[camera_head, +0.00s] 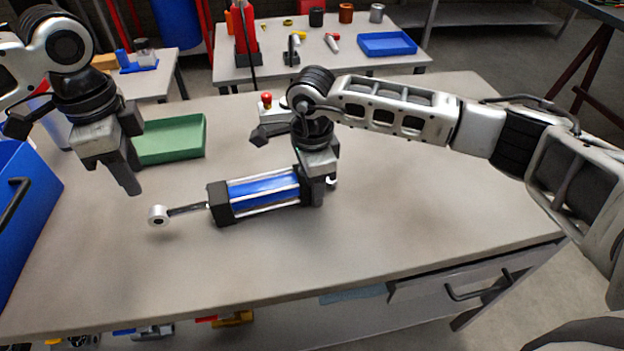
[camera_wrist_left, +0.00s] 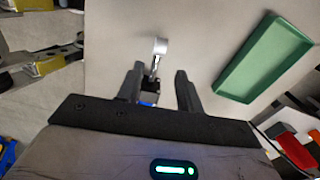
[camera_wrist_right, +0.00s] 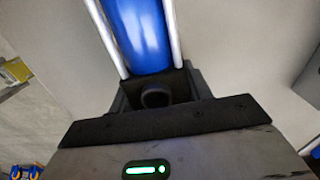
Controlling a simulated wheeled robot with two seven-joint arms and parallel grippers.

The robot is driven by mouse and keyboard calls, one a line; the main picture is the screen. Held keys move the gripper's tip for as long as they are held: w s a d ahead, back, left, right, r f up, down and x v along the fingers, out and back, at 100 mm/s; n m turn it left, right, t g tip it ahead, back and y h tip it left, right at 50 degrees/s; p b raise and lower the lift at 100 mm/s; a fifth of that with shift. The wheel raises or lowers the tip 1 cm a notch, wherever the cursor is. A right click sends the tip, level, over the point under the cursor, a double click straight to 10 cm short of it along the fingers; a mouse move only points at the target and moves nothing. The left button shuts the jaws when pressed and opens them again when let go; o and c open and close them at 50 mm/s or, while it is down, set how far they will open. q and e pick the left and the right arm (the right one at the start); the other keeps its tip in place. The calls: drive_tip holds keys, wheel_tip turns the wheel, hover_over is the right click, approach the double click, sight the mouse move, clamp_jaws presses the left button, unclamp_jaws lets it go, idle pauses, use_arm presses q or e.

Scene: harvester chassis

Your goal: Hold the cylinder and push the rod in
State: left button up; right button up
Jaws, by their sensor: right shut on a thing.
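The blue cylinder (camera_head: 262,189) with black end caps and silver tie bars lies on the grey workbench, and its body also shows in the right wrist view (camera_wrist_right: 140,35). Its rod (camera_head: 188,209) sticks out to the left and ends in a silver eye (camera_head: 158,215). My right gripper (camera_head: 318,195) is shut on the cylinder's right end cap. My left gripper (camera_head: 130,180) hangs above the bench, left of and behind the rod eye, touching nothing. In the left wrist view its two fingers (camera_wrist_left: 158,85) are apart, with the rod eye (camera_wrist_left: 160,46) beyond them.
A green tray (camera_head: 172,140) lies behind the rod on the bench. A blue bin (camera_head: 25,215) stands at the left edge. A red-topped button (camera_head: 267,100) is behind my right gripper. The bench front and right side are clear.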

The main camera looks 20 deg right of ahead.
sight(151, 212)
use_arm(q)
drive_tip(key=shift+o, duration=1)
drive_tip(key=f, duration=1)
drive_tip(key=shift+a+f, duration=0.2)
drive_tip(key=shift+a, duration=0.2)
clamp_jaws()
